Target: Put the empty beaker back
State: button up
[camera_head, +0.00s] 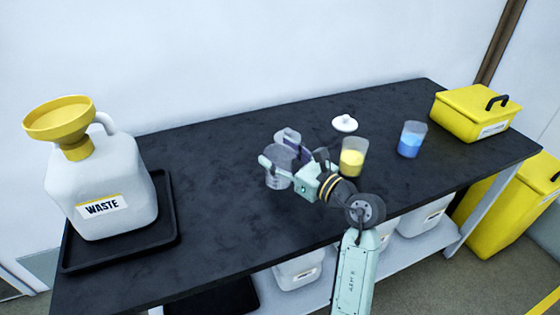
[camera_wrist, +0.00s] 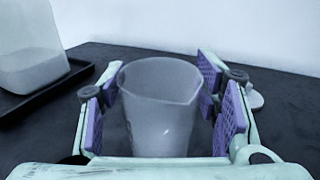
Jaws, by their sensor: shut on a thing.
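The empty beaker (camera_wrist: 160,110) is clear, upright and between the purple pads of my gripper (camera_wrist: 166,112) in the wrist view. In the head view the beaker (camera_head: 279,168) is partly hidden by my gripper (camera_head: 278,158), which is shut on it over the middle of the black bench (camera_head: 220,205). I cannot tell whether the beaker's base touches the bench. A beaker with yellow liquid (camera_head: 353,160) and a beaker with blue liquid (camera_head: 411,140) stand to the right.
A white waste jug (camera_head: 100,180) with a yellow funnel (camera_head: 60,120) stands in a black tray (camera_head: 168,215) at the left. A small white lid-like object (camera_head: 344,124) lies behind the yellow beaker. A yellow lidded box (camera_head: 470,112) stands at the right end. The bench's left-middle is clear.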

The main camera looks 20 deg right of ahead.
jog(key=shift+f+b, duration=0.35)
jog(key=shift+f, duration=1.25)
jog(key=shift+f+b, duration=0.25)
jog(key=shift+b, duration=0.1)
jog(key=o, duration=1.7)
jog(key=shift+o, duration=0.2)
jog(key=shift+r+p, duration=0.25)
jog(key=shift+p, duration=0.05)
jog(key=b+v, duration=0.4)
jog(key=v, duration=0.8)
jog(key=shift+s, duration=0.1)
